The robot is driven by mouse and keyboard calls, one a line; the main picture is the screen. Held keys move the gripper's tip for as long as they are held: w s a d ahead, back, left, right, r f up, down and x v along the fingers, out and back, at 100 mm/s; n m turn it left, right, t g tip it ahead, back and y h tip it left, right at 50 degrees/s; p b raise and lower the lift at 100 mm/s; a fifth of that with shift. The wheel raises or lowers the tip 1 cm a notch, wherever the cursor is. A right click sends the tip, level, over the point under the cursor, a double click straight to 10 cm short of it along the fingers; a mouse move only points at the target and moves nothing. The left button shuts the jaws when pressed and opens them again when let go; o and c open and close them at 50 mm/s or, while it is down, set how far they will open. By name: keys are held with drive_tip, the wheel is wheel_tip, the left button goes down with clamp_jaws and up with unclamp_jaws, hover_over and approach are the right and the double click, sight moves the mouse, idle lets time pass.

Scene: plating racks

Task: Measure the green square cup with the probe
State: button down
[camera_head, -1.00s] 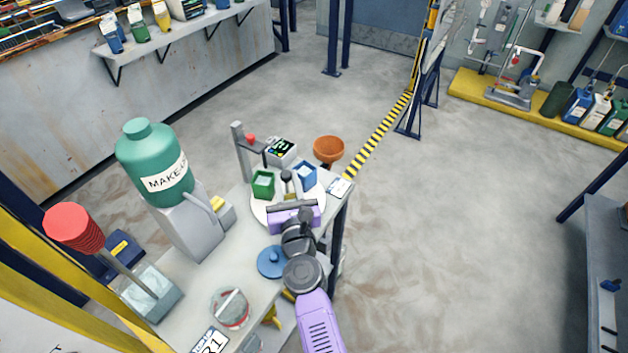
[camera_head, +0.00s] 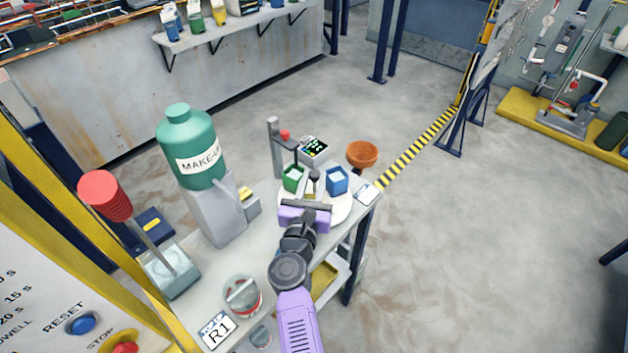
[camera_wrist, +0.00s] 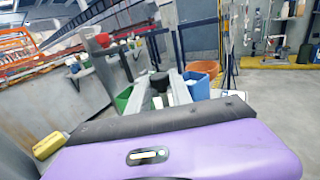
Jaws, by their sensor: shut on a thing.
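The green square cup (camera_head: 290,185) stands on a white round plate (camera_head: 343,212) at the far end of the bench. In the wrist view, the green cup (camera_wrist: 122,101) is left of my fingers, partly covered. My gripper (camera_head: 312,184) is between it and a blue square cup (camera_head: 337,183). It is shut on a dark-topped object, apparently the probe (camera_wrist: 158,80), held between the two grey fingers. Its lower end is hidden, and I cannot tell whether it touches anything. The blue cup (camera_wrist: 198,86) is right of the fingers.
A grey post stand with a red knob (camera_head: 285,135) and a small display box (camera_head: 314,149) are behind the cups. An orange bowl (camera_head: 362,155) is at the right. A green MAKE-UP bottle (camera_head: 188,140) and a can (camera_head: 243,297) are at the left. The floor at right is clear.

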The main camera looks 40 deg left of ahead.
drive_tip(key=shift+w+r, duration=0.1)
drive_tip(key=c, duration=1.1)
unclamp_jaws()
drive_tip(key=shift+c, duration=0.2)
drive_tip(key=shift+p+v, duration=0.75)
drive_tip(key=shift+v, duration=3.2)
